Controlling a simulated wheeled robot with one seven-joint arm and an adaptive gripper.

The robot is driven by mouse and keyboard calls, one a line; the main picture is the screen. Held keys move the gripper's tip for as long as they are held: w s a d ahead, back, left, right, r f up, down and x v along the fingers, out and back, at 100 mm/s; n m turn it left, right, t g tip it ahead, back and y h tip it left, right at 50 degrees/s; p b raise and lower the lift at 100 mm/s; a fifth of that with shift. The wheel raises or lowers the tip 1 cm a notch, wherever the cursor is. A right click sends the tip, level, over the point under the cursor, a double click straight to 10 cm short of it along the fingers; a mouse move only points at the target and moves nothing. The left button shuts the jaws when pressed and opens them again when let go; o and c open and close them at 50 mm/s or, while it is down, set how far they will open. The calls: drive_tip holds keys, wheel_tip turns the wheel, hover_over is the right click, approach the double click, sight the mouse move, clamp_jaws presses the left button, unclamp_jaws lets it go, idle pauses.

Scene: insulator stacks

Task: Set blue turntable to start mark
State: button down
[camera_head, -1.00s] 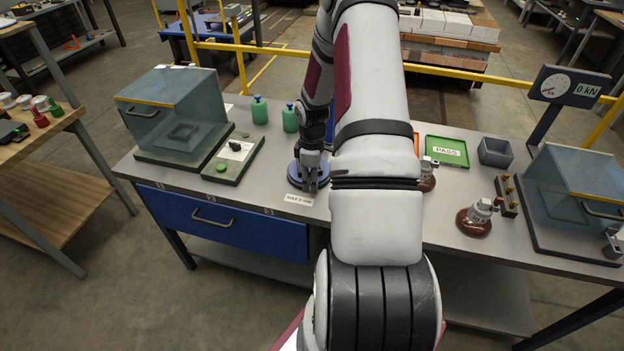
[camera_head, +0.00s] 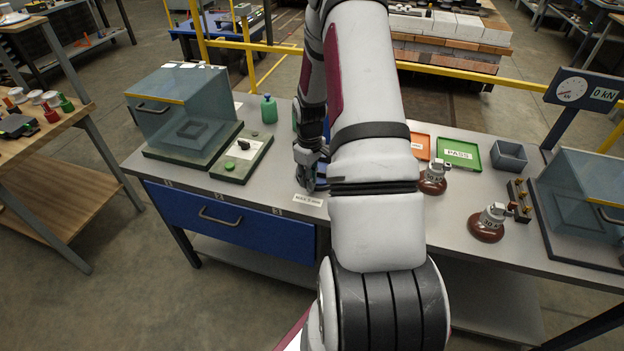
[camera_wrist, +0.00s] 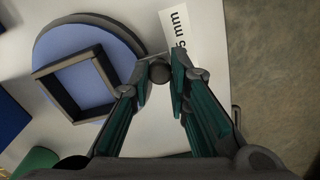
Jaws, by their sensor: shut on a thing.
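The blue turntable (camera_wrist: 75,45) is a round blue disc with a dark rim and a dark square frame on it. It lies at the left of the wrist view. In the head view the turntable (camera_head: 322,171) is mostly hidden behind my arm and gripper. My gripper (camera_wrist: 160,70) is shut on a small dark round knob (camera_wrist: 159,72) at the turntable's edge. The knob is beside a white label (camera_wrist: 184,32) reading "5 mm", partly cut off. In the head view my gripper (camera_head: 311,186) is low over the bench. I cannot make out a start mark.
A clear box (camera_head: 185,105) and a control panel (camera_head: 242,157) stand left on the bench. A green bottle (camera_head: 269,109) is behind. Brown insulators (camera_head: 486,226), trays (camera_head: 458,153) and another clear box (camera_head: 590,190) are right. Bare bench lies in front of the panel.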

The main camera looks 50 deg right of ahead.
drive_tip(key=c, duration=1.5)
unclamp_jaws()
wheel_tip(320, 180, up, 12)
drive_tip(key=a+r+t+h, duration=0.2)
drive_tip(key=a+r, duration=1.5)
drive_tip(key=r, duration=0.2)
drive_tip(key=s+a+r+t, duration=0.1)
drive_tip(key=s+a+r, duration=0.1)
drive_tip(key=s+a, duration=0.3)
drive_tip(key=s+a+r+t+y, duration=0.1)
drive_tip(key=s+a+r, duration=0.1)
drive_tip(key=s+a, duration=0.2)
drive_tip(key=s+a+r+t+y, duration=0.1)
drive_tip(key=s+a+r, duration=0.2)
drive_tip(key=s+a, duration=0.2)
drive_tip(key=shift+s+a+m, duration=0.3)
drive_tip(key=shift+a+m, duration=0.1)
drive_tip(key=shift+a, duration=0.2)
